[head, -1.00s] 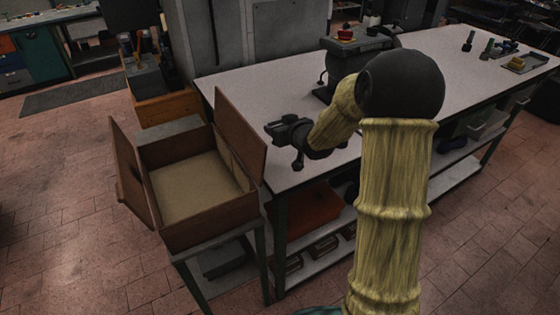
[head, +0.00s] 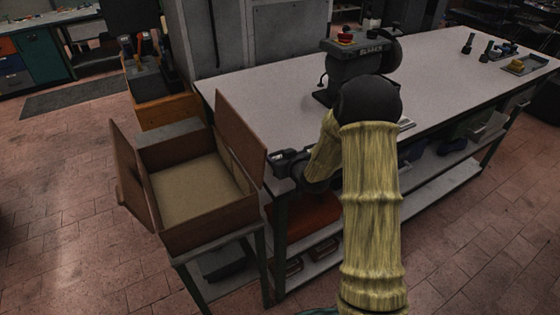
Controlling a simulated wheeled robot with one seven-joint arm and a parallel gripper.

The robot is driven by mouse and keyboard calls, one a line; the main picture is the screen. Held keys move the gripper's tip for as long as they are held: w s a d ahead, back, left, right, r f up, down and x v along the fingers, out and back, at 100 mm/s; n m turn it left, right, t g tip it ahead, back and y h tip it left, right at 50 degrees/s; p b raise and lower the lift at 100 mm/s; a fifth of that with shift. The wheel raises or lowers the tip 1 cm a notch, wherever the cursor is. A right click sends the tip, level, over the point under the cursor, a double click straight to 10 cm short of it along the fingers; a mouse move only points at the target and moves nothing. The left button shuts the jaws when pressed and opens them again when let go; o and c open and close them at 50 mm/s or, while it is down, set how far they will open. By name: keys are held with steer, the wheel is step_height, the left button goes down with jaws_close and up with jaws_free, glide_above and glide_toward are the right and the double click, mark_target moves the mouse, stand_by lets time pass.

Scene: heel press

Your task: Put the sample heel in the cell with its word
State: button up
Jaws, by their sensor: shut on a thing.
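My gripper (head: 283,162) is low over the left end of the white workbench (head: 440,75), just right of the open wooden box's raised lid. It is shut on a small dark thing. I cannot make out its shape, so I cannot tell if it is the sample heel. My yellow-sleeved arm hides part of the bench front. The open wooden box (head: 205,222) stands on a small stand, with a bare tan floor inside. No cells or words can be read in this view.
A grey press-like machine (head: 350,68) with a red button and light lettering stands on the bench. Small dark tools (head: 468,43) and a tray (head: 528,64) lie at its far right. An orange-fronted crate (head: 165,112) stands behind the box. The bench middle is clear.

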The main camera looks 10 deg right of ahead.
steer(key=shift+f, duration=0.7)
steer(key=shift+f, duration=0.1)
steer(key=o, duration=1)
steer(key=shift+s+d, duration=0.1)
steer(key=shift+s, duration=0.15)
steer(key=b+v, duration=0.4)
steer(key=v, duration=1.3)
steer(key=shift+d+f, duration=0.1)
steer(key=shift+f, duration=0.05)
